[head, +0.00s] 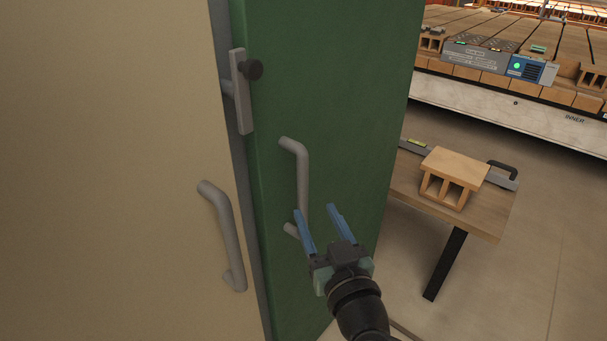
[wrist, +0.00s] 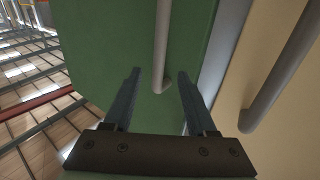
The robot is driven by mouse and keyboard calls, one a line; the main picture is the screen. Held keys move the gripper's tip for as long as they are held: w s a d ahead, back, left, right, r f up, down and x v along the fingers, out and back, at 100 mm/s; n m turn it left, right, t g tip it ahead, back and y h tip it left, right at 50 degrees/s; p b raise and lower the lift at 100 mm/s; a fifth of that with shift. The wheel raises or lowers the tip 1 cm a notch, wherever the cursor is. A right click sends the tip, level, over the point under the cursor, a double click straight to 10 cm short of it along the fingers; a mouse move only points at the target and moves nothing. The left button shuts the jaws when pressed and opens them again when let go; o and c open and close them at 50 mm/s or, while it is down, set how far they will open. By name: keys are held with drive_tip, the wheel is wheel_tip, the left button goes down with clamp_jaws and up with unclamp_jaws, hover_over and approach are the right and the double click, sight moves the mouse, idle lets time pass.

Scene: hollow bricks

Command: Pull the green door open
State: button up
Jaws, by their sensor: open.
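The green door (head: 345,100) stands beside a beige panel (head: 110,170) and also fills the middle of the wrist view (wrist: 110,40). It bears a grey bar handle (head: 302,175). My gripper (head: 315,212) is open at the lower end of this handle, with blue fingers pointing at the door. In the wrist view the handle's lower end (wrist: 161,60) shows between the fingertips (wrist: 160,75). Contact between fingers and handle cannot be told.
A second grey handle (head: 225,235) is on the beige panel, close left of my gripper. A small wooden table (head: 490,220) with a hollow brick (head: 455,165) stands at the right. Behind it is a long machine bed (head: 490,105). Floor shows between them.

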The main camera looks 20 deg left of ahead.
sight(304, 187)
drive_tip(key=p+x, duration=0.1)
drive_tip(key=x, duration=0.9)
drive_tip(key=shift+c, duration=0.4)
clamp_jaws()
drive_tip(key=shift+s, duration=0.1)
idle(0.8)
